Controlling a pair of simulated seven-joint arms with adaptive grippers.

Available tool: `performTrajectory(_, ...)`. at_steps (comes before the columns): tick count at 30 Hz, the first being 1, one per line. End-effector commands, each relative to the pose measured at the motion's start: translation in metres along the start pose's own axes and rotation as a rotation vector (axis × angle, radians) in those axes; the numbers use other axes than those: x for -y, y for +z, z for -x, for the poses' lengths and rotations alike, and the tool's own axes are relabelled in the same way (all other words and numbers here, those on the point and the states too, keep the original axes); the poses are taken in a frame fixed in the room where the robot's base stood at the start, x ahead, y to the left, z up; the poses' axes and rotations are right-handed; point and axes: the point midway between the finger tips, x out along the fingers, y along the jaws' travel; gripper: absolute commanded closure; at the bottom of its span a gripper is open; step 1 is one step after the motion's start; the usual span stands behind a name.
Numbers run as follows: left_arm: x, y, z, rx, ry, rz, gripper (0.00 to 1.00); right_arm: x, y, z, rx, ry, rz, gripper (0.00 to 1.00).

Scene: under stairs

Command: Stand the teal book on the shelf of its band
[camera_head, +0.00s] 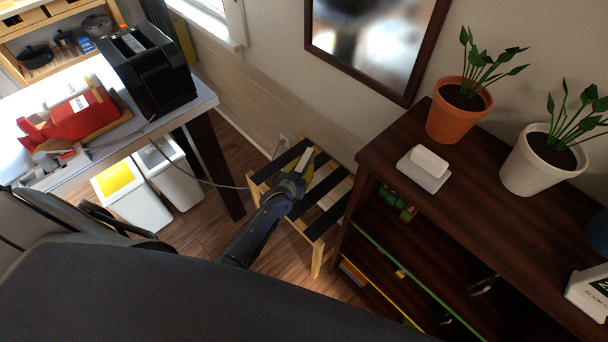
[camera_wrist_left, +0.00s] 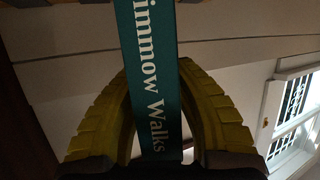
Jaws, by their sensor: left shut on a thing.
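The teal book (camera_wrist_left: 150,75) shows its spine with white lettering ending in "Walks" in the left wrist view. My left gripper (camera_head: 301,171) has its yellow fingers shut on the book, one on each side. In the head view it is over a slatted wooden rack (camera_head: 322,234), where a pale edge, probably the book, shows at the fingertips. The dark brown bookcase (camera_head: 395,212) stands to the right of the gripper. A green band (camera_head: 392,261) runs along one shelf edge and a yellow band (camera_head: 372,291) along a lower one. My right gripper is out of view.
On the bookcase top are an orange plant pot (camera_head: 459,122), a white plant pot (camera_head: 540,168) and a white box (camera_head: 424,170). Small green and red items (camera_head: 397,203) lie inside it. A desk (camera_head: 205,104) and two bins (camera_head: 133,198) stand left.

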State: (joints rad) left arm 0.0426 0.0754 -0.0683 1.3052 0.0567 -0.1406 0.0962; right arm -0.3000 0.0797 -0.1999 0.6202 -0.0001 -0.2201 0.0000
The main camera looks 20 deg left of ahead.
Motion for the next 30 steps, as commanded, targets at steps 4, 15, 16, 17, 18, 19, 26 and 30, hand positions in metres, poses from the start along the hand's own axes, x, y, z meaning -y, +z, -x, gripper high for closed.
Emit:
performTrajectory(4, 0.000, -0.001, 0.000, 0.000, 0.000, 0.000, 1.00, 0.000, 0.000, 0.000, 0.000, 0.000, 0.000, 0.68)
performTrajectory(15, 0.000, -0.037, 0.013, -0.004, 0.000, -0.001, 1.00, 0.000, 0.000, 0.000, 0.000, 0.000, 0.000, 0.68)
performTrajectory(16, 0.000, -0.043, 0.015, -0.005, 0.000, -0.001, 1.00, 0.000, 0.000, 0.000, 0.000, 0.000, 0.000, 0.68)
performTrajectory(17, 0.000, -0.050, 0.017, -0.006, 0.000, 0.000, 1.00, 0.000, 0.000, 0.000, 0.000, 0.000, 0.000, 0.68)
performTrajectory(18, 0.000, -0.058, 0.021, -0.006, 0.000, 0.000, 1.00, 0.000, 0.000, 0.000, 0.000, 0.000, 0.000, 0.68)
performTrajectory(19, 0.000, -0.066, 0.023, -0.007, 0.000, -0.001, 1.00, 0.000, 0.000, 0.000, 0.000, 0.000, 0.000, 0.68)
performTrajectory(26, 0.000, -0.117, 0.042, -0.006, 0.001, 0.000, 1.00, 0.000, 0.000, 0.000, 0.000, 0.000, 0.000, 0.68)
performTrajectory(30, 0.000, -0.143, 0.051, -0.005, 0.001, 0.000, 1.00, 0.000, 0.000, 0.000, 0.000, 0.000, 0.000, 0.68)
